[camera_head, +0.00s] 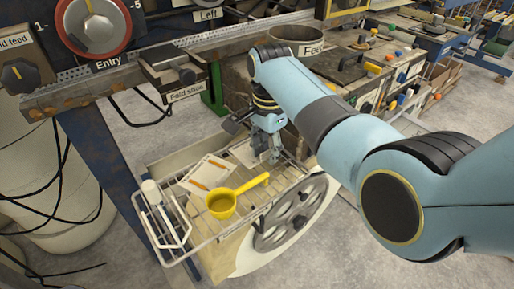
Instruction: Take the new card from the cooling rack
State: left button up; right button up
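The wire cooling rack (183,243) stands in the middle of the view, below the machine rail. A white card with orange marks (211,170) lies on it. A second pale, flat piece (243,151) lies further right on the rack, partly hidden by my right gripper; I cannot tell whether it is a card. My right gripper (270,160) points down over the right rear part of the rack, to the right of the marked card. Its fingers are small and dark here, so their opening is unclear. My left gripper does not show.
A yellow ladle (222,205) lies on the rack in front of the marked card, its handle toward my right gripper. A white cylinder (151,192) stands at the rack's left. The machine rail with the "Fold shoe" block (170,72) runs behind. A spoked wheel (290,215) is right.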

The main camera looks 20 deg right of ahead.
grip_shut()
jog(key=shift+r, duration=0.15)
